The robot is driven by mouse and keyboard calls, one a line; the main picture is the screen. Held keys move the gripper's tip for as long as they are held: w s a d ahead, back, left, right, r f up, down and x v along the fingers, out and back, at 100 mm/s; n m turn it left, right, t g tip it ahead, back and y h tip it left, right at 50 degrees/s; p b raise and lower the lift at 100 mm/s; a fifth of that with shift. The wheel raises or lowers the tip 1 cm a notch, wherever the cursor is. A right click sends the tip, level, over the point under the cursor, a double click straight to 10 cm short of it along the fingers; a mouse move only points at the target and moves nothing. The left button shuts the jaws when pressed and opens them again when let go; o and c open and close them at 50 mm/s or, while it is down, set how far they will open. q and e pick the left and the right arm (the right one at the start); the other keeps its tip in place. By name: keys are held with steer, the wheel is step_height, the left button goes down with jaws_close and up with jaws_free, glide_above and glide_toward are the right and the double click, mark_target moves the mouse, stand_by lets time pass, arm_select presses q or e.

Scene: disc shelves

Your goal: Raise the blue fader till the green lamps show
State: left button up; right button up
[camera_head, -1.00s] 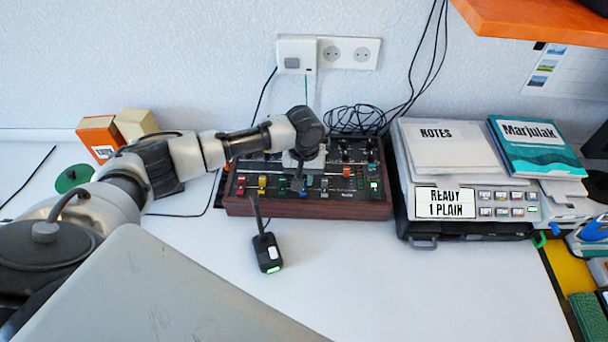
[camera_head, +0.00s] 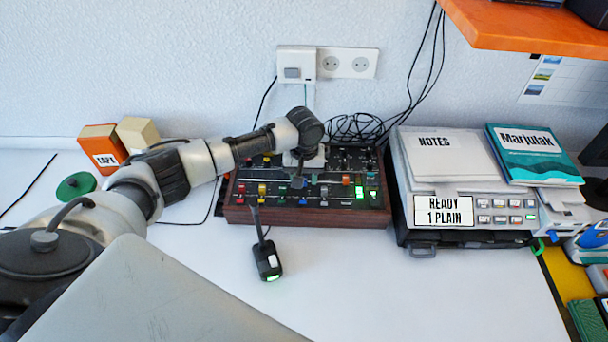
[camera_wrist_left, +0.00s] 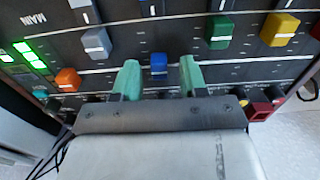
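The mixer (camera_head: 300,215) with a dark panel and wooden sides sits on the white table, under my left arm. In the left wrist view the blue fader (camera_wrist_left: 158,65) lies between the two green fingertips of my left gripper (camera_wrist_left: 160,75), with a gap on both sides. The left gripper is open, low over the panel (camera_head: 298,182). Green lamps (camera_wrist_left: 33,50) are lit by the MAIN label; they also glow at the right of the mixer in the head view (camera_head: 360,191). My right gripper is not in view.
A small black device (camera_head: 267,260) with an upright stem stands in front of the mixer. A machine with papers (camera_head: 445,218) stands right.

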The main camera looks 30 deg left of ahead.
arm_select(q)
step_height(320, 180, up, 11)
stand_by(0.6)
steer(key=shift+f, duration=0.1)
